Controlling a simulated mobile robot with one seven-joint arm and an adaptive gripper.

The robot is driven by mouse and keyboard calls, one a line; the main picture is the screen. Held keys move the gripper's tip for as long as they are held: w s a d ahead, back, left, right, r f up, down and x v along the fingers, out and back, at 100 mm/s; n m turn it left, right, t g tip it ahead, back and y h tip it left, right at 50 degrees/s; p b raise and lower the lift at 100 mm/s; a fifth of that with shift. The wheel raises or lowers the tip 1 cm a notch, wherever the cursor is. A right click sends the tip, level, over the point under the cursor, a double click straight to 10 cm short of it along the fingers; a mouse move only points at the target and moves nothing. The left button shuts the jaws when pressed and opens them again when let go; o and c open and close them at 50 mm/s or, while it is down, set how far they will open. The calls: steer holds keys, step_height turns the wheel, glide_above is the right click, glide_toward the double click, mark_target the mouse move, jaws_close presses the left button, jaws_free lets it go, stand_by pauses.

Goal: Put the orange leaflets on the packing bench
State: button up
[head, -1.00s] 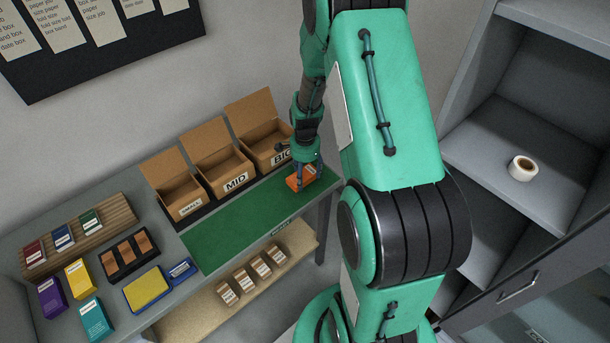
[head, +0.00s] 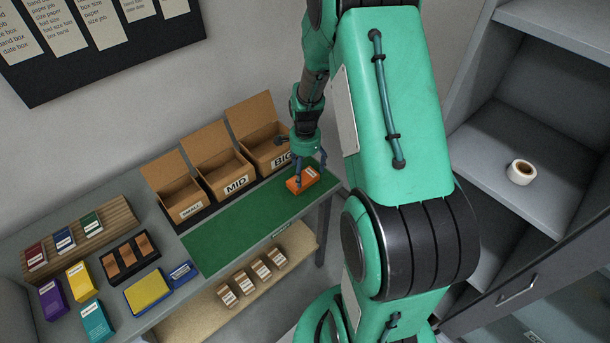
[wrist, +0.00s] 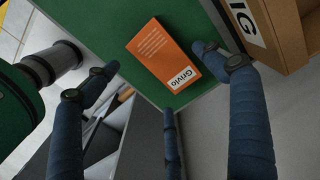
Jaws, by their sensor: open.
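A stack of orange leaflets (head: 303,181) lies on the right end of the green mat (head: 222,234) on the bench. In the wrist view the orange leaflets (wrist: 163,55) lie flat with printed text and the word "Grivia" showing. My gripper (head: 311,173) is open just above the leaflets, its fingers apart. In the wrist view the fingers of my gripper (wrist: 157,85) stand spread around the near side of the leaflets, with a visible gap and nothing held.
Open cardboard boxes marked MID (head: 236,184) and BIG (head: 282,160) stand behind the mat. Coloured packs, a yellow pad (head: 147,291) and a wooden rack (head: 78,238) fill the bench's left. The mat's middle is clear. A tape roll (head: 520,172) sits on the right shelf.

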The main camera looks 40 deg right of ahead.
mark_target(305, 180)
step_height(305, 180, up, 8)
steer(key=shift+f+p, duration=0.15)
steer(key=shift+p, duration=0.3)
stand_by(0.4)
steer(key=s+a+r+n+t, duration=0.15)
steer(key=a+r+n, duration=0.25)
steer(key=a+r, duration=0.45)
steer(key=s+a+r+n+t, duration=0.15)
steer(key=a+r+n, duration=0.35)
steer(key=r, duration=0.7)
steer(key=s+a+r+n+t, duration=0.1)
steer(key=s+a+r+n, duration=0.3)
steer(key=s+a, duration=0.3)
steer(key=s+a+r+n+t, duration=0.1)
steer(key=s+a+r+n, duration=0.4)
steer(key=s+a, duration=0.3)
steer(key=s+r, duration=0.1)
steer(key=s, duration=0.1)
steer(key=shift+s+r+t, duration=0.3)
steer(key=shift+s+r, duration=0.1)
